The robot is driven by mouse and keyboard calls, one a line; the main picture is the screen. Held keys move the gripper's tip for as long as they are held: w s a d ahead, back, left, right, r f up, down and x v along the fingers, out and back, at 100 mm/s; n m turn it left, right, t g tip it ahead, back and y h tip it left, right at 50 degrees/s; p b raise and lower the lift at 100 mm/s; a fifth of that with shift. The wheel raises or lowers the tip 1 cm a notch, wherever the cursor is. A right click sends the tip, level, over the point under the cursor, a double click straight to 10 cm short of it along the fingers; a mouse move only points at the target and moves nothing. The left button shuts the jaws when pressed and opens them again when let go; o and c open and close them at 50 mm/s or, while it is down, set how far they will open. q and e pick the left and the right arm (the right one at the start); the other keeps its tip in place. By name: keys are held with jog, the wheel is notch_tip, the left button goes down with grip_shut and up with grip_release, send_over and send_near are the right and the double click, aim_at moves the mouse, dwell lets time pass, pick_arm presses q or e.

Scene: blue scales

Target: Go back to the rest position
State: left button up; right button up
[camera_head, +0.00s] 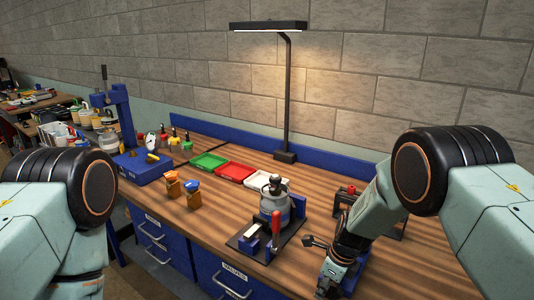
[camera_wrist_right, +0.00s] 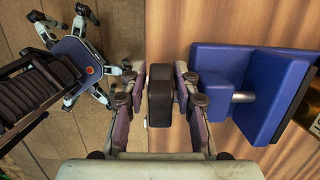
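My right gripper (camera_head: 328,284) points down at the front edge of the workbench (camera_head: 395,285). In the right wrist view its fingers (camera_wrist_right: 160,105) stand apart on both sides of a dark block (camera_wrist_right: 160,102); narrow gaps seem to show beside it, and I cannot tell whether they touch it. A blue fixture (camera_wrist_right: 285,95) with a short metal rod lies to the right of the fingers. A blue part (camera_head: 352,282) also shows behind the gripper in the head view. My left arm shows at the left edge of the head view, but its gripper is out of frame.
A clamp fixture with a grey canister (camera_head: 274,203) stands left of my right gripper. Green (camera_head: 208,161), red (camera_head: 235,171) and white (camera_head: 258,181) trays lie behind it. A lamp (camera_head: 287,100) rises at the back.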

jog(key=shift+y, duration=0.3)
jog(key=shift+t, duration=0.3)
jog(key=shift+d+y+b, duration=0.1)
jog(key=shift+y+b, duration=0.3)
jog(key=shift+b, duration=0.15)
jog(key=shift+t+y+b, duration=0.4)
jog(key=shift+b, duration=0.5)
jog(key=t+y+b, duration=0.1)
jog(key=y+b, duration=0.1)
jog(key=b, duration=0.5)
jog(key=shift+d+r+t, duration=0.1)
jog(key=shift+r+t, duration=0.05)
jog(key=shift+t, duration=0.15)
jog(key=shift+s+y+b, duration=0.1)
jog(key=shift+y+b, duration=0.4)
jog(key=shift+b, duration=0.6)
jog(key=shift+r+t, duration=0.2)
jog(key=shift+t, duration=0.1)
